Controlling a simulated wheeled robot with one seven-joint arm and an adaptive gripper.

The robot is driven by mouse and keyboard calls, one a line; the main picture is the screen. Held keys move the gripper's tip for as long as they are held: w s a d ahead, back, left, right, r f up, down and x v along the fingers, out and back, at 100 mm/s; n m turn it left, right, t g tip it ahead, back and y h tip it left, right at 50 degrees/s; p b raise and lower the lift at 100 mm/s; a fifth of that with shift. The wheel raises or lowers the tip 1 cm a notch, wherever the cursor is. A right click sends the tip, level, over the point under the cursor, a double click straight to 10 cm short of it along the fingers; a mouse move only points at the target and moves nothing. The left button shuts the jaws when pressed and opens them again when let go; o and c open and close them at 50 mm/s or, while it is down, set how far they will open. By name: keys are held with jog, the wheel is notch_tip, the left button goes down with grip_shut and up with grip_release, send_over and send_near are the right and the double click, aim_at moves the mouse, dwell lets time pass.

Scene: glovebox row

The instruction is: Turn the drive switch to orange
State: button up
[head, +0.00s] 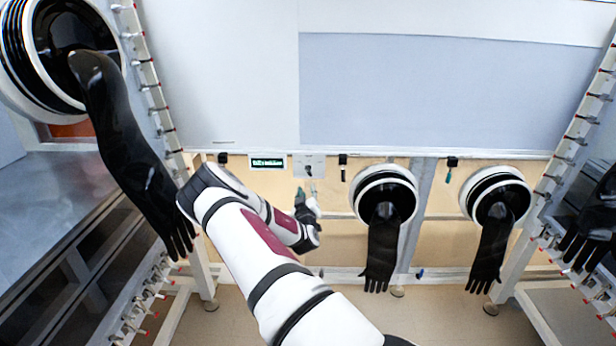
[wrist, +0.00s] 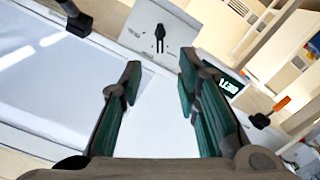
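A small black switch knob (wrist: 160,38) sits on a pale grey plate (wrist: 146,14) in the wrist view. The same plate shows in the head view (head: 317,160), with the dark knob (head: 308,171) on it. Small lettering on the plate is too blurred to read, and I see no orange mark on it. My gripper (wrist: 158,80) is open, with nothing between its green-padded fingers. The knob is beyond the fingertips, roughly centred between them, and apart from them. In the head view my gripper (head: 304,194) is just below the plate.
A green-lit display (head: 268,162) is left of the plate; it also shows in the wrist view (wrist: 229,85). An orange-tipped black part (wrist: 272,112) is beside it there. Black gloves (head: 383,245) hang from round ports to the right, and a large one (head: 130,150) at left.

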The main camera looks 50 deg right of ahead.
aim_at(308, 173)
jog(key=b+x, duration=0.1)
jog(key=x, duration=1.1)
jog(key=shift+w+d+b, duration=0.1)
jog(key=shift+d+b, duration=0.1)
jog(key=shift+b, duration=0.2)
jog(key=shift+c, duration=0.6)
grip_shut()
